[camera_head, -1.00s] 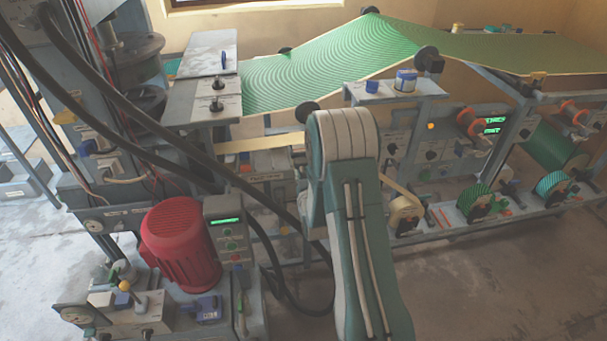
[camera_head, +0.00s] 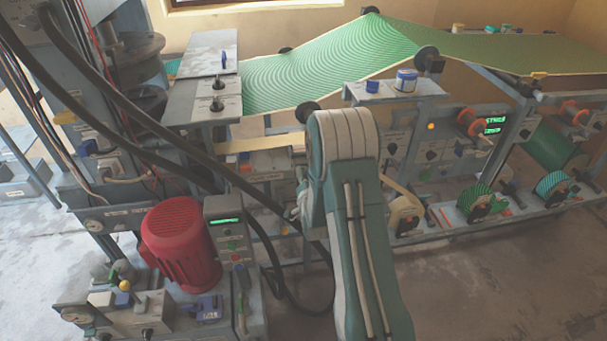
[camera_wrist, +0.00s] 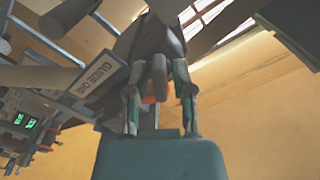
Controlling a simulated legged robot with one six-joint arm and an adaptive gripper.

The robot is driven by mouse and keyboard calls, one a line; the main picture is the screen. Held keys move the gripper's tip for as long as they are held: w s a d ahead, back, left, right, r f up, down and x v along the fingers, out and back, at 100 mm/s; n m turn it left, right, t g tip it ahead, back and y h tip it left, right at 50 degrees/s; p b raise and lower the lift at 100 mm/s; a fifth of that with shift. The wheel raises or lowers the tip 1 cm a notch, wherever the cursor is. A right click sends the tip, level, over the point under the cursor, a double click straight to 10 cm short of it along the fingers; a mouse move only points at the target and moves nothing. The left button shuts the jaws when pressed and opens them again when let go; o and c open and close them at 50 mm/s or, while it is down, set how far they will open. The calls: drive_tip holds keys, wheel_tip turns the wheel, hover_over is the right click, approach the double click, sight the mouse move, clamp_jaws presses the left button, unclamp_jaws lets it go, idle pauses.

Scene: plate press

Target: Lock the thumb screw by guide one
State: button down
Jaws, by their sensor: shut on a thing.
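In the wrist view, my gripper (camera_wrist: 159,88) points up the picture, with one finger on each side of a small brownish-grey piece, the thumb screw (camera_wrist: 158,74). The fingers are shut on it. Its upper end runs into a dark part of the machine, and its exact shape is hard to make out. A white plate reading GUIDE ONE (camera_wrist: 96,84) sits just left of the fingers. In the head view, my own arm hides the screw and most of the gripper.
In the head view, green printed web (camera_head: 330,62) runs over rollers above the arm. A red motor (camera_head: 180,243) and a control box (camera_head: 229,235) stand left of the arm. Black hoses hang close to the arm's left side. Open floor (camera_head: 480,285) lies at the lower right.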

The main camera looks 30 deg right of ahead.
drive_tip(key=m, duration=0.5)
drive_tip(key=shift+s+f+m, duration=0.1)
drive_tip(key=shift+f+m, duration=0.2)
drive_tip(key=m, duration=0.4)
drive_tip(key=shift+m, duration=0.4)
drive_tip(key=shift+f, duration=0.1)
drive_tip(key=c, duration=0.7)
unclamp_jaws()
drive_tip(key=shift+r, duration=0.2)
